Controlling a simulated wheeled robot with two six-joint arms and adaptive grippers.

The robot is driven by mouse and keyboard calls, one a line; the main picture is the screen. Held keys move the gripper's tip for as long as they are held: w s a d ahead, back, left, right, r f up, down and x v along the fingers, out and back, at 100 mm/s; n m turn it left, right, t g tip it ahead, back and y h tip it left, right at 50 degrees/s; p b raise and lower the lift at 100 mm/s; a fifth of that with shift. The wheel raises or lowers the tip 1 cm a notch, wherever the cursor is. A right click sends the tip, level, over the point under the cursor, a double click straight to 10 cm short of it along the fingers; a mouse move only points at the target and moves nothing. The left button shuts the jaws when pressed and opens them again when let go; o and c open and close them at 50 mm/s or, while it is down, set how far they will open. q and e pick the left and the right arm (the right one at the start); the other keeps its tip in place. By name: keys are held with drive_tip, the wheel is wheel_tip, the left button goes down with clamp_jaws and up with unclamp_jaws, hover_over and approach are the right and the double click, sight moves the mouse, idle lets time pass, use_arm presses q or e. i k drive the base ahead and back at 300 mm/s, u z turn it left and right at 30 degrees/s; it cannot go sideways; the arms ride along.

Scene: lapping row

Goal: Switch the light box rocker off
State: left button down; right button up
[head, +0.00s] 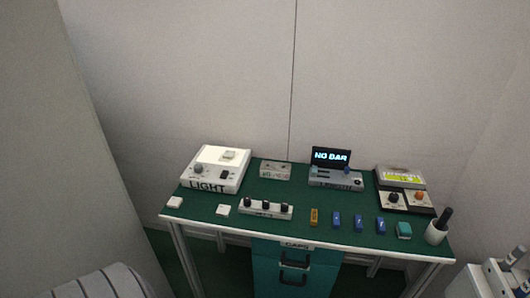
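The light box (232,167) is a white box with dark "LIGHT" lettering along its front edge. It sits at the back left of the green-topped table (282,229) in the head view. A small dark rocker (224,174) is on its top, right of a grey round knob (198,168). A small pale square piece (229,155) is on its top toward the back. The rocker is too small to tell which side is pressed. Neither of my grippers is in view.
Along the table are a multi-knob strip (265,212), a "NO BAR" display unit (335,180), two knob boxes, several small blue blocks, an orange block (314,217) and a white cup (436,235). A striped rounded object (95,284) is at lower left.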

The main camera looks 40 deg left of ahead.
sight(224, 174)
drive_tip(key=u, duration=0.3)
drive_tip(key=i, duration=0.9)
drive_tip(key=u, duration=0.7)
